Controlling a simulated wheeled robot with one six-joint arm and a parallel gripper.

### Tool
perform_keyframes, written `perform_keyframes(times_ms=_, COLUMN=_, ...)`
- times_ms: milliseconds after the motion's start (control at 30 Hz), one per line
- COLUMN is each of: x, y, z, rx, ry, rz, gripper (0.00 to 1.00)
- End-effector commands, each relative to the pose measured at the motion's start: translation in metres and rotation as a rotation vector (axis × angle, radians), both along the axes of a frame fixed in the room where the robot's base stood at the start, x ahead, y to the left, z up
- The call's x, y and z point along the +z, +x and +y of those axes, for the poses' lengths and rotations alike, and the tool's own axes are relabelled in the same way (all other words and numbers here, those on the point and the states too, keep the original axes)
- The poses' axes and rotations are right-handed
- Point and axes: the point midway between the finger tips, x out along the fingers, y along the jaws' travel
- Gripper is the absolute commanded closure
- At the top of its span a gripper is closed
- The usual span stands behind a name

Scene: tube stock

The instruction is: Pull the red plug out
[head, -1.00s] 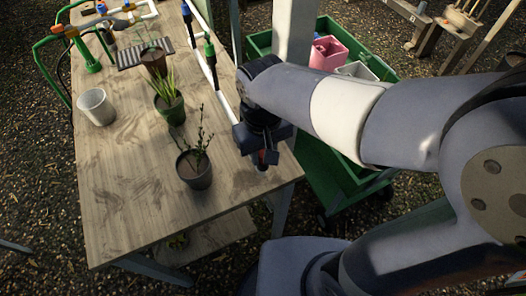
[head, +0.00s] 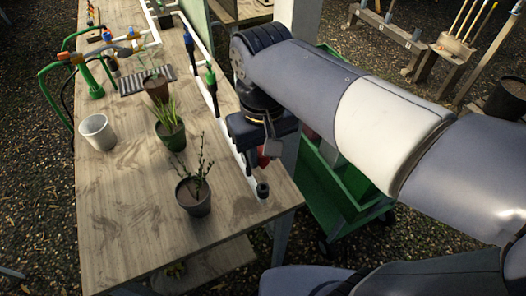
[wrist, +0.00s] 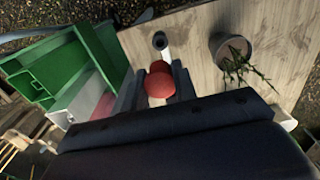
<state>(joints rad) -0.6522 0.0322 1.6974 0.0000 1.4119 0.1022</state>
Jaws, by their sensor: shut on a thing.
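The red plug (wrist: 160,82) is between the jaws of my gripper (wrist: 157,92), which is shut on it. In the head view the red plug (head: 263,159) shows just below my gripper (head: 268,150), above the table's near right corner. The dark open socket (head: 262,188) at the near end of the white pipe stands below the plug, and the two look apart. In the wrist view the socket (wrist: 160,41) shows its empty round mouth beyond the plug. A green-topped fitting (head: 210,77) and a blue-topped one (head: 189,40) stand farther along the pipe.
The wooden table (head: 130,210) holds a dark pot with a twiggy plant (head: 193,193), a green pot (head: 171,133) and a white cup (head: 98,132). A green cart (head: 335,195) stands right of the table. The table's front left is clear.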

Motion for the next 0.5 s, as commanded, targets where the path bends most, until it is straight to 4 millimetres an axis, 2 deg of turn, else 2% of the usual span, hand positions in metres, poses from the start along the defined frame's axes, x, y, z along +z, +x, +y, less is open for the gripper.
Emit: perform_keyframes(times_ms=500, x=0.022, y=0.0, z=0.0, rx=0.0, ry=0.0, rz=0.0, gripper=0.94)
